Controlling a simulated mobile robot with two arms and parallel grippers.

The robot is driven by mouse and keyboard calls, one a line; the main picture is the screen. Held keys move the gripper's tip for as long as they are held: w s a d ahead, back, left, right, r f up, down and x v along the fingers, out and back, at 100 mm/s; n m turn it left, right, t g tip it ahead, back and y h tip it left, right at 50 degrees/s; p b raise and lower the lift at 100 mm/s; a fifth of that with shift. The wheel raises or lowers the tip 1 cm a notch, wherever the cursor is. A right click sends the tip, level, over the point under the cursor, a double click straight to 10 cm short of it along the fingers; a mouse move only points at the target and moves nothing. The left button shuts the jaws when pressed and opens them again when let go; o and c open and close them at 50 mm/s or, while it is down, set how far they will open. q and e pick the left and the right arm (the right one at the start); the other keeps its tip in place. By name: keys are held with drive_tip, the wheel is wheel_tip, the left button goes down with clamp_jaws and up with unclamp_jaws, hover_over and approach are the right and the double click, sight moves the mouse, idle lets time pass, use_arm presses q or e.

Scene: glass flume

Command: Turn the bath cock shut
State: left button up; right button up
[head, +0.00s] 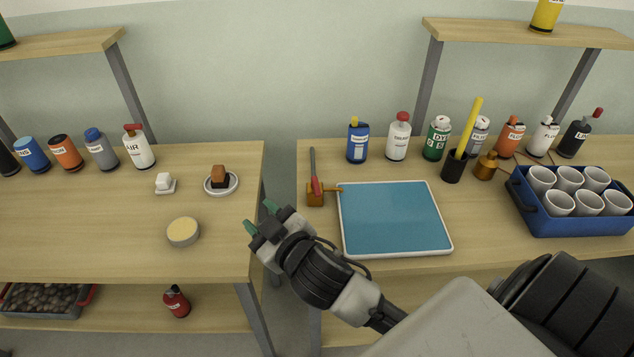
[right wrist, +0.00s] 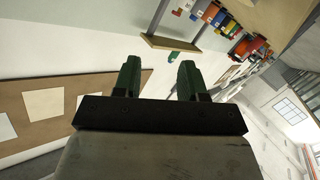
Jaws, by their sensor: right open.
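The bath cock (head: 315,197) is a brass fitting at the left end of the right bench. Its short spout points right, at the rim of a shallow white-rimmed bath (head: 395,220) with a blue surface. A thin lever, red near the body and dark farther out, stretches from the cock toward the wall. My right gripper (head: 260,217) is open and empty, left of and nearer than the cock, over the gap between the benches and apart from the cock. Its green fingers also show spread in the right wrist view (right wrist: 158,78), where I cannot see the cock. My left gripper is not in view.
Bottles, a black cup (head: 453,166) with a yellow stick, and a brass pot (head: 486,166) stand behind the bath. A blue crate (head: 527,207) of white cups is at right. The left bench (head: 100,235) holds bottles, a saucer (head: 232,181) and a round yellow-topped tin (head: 183,232).

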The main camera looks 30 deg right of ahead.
drive_tip(key=w+a+r+n+y, duration=0.3)
drive_tip(key=a+r+n+y, duration=0.65)
drive_tip(key=n+y, duration=0.35)
drive_tip(key=n+g+h, duration=1.3)
drive_tip(key=g+h, duration=0.1)
drive_tip(key=g, duration=0.2)
hover_over(317, 187)
wheel_tip(317, 187, down, 5)
wheel_tip(317, 187, down, 10)
drive_tip(key=shift+p, duration=0.8)
